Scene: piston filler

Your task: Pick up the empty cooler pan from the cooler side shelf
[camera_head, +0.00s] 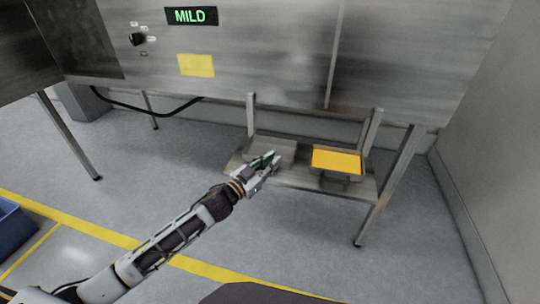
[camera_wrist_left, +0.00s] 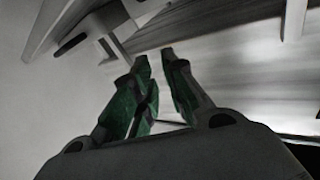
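The cooler side shelf (camera_head: 300,180) is a low metal shelf under the steel machine in the head view. A grey metal pan (camera_head: 286,151), seemingly empty, sits on its left part, partly hidden by my left gripper. My left gripper (camera_head: 266,160) reaches in from the lower left and is at the pan's near side; I cannot tell whether it touches it. In the left wrist view its two green fingertips (camera_wrist_left: 156,56) stand a little apart, with nothing clearly visible between them. My right gripper is not in view.
A second pan (camera_head: 337,178) with yellow contents (camera_head: 336,160) stands on the shelf's right part. Shelf legs (camera_head: 388,185) and a wall (camera_head: 490,150) bound the right. A black cable hangs at the left. A blue bin (camera_head: 12,232) stands at the far left.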

